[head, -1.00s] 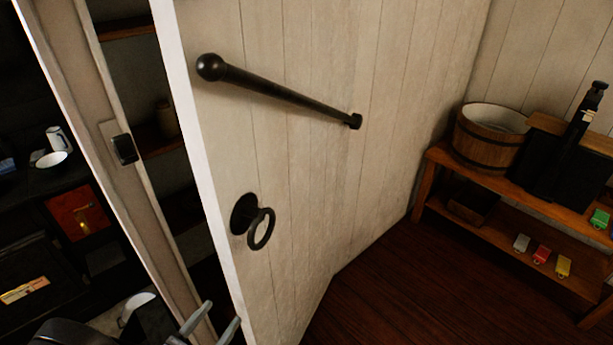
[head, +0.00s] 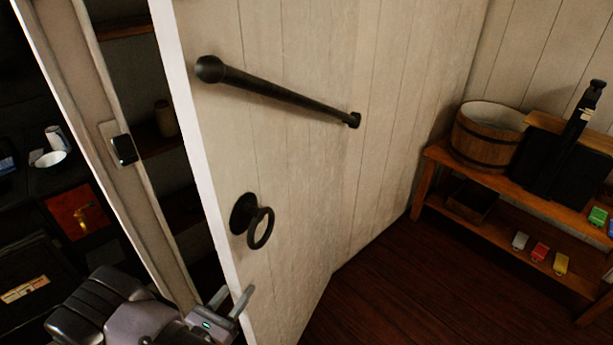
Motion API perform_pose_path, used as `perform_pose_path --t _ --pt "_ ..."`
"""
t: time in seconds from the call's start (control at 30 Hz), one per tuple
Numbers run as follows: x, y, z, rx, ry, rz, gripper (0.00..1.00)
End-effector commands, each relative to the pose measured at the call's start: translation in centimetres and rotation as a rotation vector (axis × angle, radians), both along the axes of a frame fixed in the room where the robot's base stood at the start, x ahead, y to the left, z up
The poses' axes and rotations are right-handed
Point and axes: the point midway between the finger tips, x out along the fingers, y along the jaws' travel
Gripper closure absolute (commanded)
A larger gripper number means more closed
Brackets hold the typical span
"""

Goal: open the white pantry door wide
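The white pantry door (head: 300,190) stands partly open, its planked face toward me. It carries a dark ring handle (head: 260,228) and a long slanting black bar (head: 280,95). A dark gap shows between its free edge and the door frame (head: 110,150) at the left. My gripper (head: 236,291) is at the bottom of the head view, beside the door's free edge and below the ring. Its two fingers are apart with nothing seen held between them. The right fingertip overlaps the edge in the picture; I cannot tell whether it touches.
Dark pantry shelves (head: 140,30) show through the gap. A low wooden shelf unit (head: 437,157) stands at the right with a wooden bucket (head: 482,137) and several small coloured items. Dark floor (head: 390,290) lies clear between door and shelf unit. A dark counter is at far left.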

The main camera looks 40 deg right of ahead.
Motion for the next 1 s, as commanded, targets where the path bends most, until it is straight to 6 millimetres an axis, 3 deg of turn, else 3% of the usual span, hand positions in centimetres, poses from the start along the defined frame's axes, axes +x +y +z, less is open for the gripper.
perform_pose_path --t 0.03,0.13,0.47,0.8,1.0 --pt "0.0 0.0 0.0 0.000 0.000 0.000 0.82" --pt "0.0 0.0 0.0 0.000 0.000 0.000 1.00" --pt "-0.3 -0.1 0.1 0.000 0.001 0.004 1.00" --pt "-7.9 -3.6 0.3 -0.004 0.007 0.093 1.00" --pt "-10.3 -4.6 0.1 -0.002 0.001 0.125 1.00"
